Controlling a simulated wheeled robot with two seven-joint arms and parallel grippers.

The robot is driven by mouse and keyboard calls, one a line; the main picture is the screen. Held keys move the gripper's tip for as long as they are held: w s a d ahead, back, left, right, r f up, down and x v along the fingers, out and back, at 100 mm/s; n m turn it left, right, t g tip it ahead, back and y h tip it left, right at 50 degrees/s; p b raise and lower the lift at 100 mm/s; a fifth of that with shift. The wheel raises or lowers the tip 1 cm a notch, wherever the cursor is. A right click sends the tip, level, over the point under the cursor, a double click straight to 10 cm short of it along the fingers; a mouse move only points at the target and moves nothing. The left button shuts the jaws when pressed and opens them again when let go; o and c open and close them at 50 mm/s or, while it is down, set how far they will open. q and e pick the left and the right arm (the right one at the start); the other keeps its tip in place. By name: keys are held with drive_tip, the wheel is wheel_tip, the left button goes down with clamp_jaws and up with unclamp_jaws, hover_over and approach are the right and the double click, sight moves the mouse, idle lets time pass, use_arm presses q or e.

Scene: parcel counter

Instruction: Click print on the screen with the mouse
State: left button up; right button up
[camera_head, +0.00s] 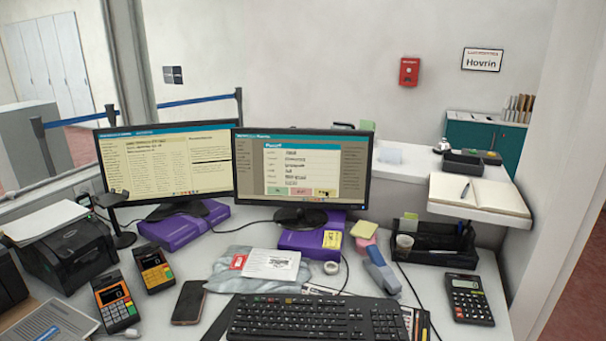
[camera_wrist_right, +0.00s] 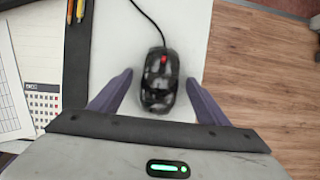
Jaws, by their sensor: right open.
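The right monitor (camera_head: 355,170) shows a pop-up window (camera_head: 305,165) with a green, a pink and a yellow button (camera_head: 322,192) along its bottom. A small dark cursor appears to lie over the yellow button; the button labels are too small to read. The black mouse (camera_wrist_right: 159,85), with a red wheel, lies on a pale surface in the right wrist view, its cable running up and away. My right gripper (camera_wrist_right: 159,79) is open, with one finger on each side of the mouse and visible gaps between. The mouse and both grippers are out of the head view.
A black keyboard (camera_head: 315,318) lies at the front of the counter. A stapler (camera_head: 382,272), a calculator (camera_head: 469,299), a phone (camera_head: 189,302) and card terminals (camera_head: 115,303) stand around it. In the right wrist view, a pencil and pen on dark material lie left of the mouse; wooden floor shows right.

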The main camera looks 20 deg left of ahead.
drive_tip(key=v, duration=1)
drive_tip(key=shift+p, duration=0.45)
drive_tip(key=shift+r, duration=0.15)
drive_tip(key=s+a+f+m+y, duration=0.1)
drive_tip(key=s+a+m, duration=0.1)
drive_tip(key=s+m, duration=0.1)
drive_tip(key=s+a+f+m+y, duration=0.1)
drive_tip(key=s+a+m, duration=0.2)
drive_tip(key=m, duration=0.3)
drive_tip(key=s+a+f+m, duration=0.1)
drive_tip(key=s+a+m, duration=0.1)
drive_tip(key=s+m, duration=0.2)
drive_tip(key=shift+s+a+f+m+y, duration=0.25)
drive_tip(key=shift+a+f+m+y, duration=0.05)
drive_tip(key=shift+a+f+y, duration=0.1)
drive_tip(key=s+d+f+m+g+h, duration=0.1)
drive_tip(key=s+d+f+m, duration=0.1)
drive_tip(key=s+d+m, duration=0.65)
drive_tip(key=s+d+f+m+h, duration=0.1)
drive_tip(key=s+d+m+h, duration=0.15)
drive_tip(key=s+m, duration=0.65)
drive_tip(key=w+a+f+m+t+y, duration=0.1)
drive_tip(key=w+a+f+t, duration=0.1)
drive_tip(key=f, duration=0.4)
drive_tip(key=w+a+f+m+t+y, duration=0.2)
drive_tip(key=w+f+t, duration=0.1)
drive_tip(key=w+f, duration=0.2)
drive_tip(key=shift+w+a+f, duration=0.2)
drive_tip(key=shift+a+f, duration=0.1)
drive_tip(key=shift+f, duration=0.65)
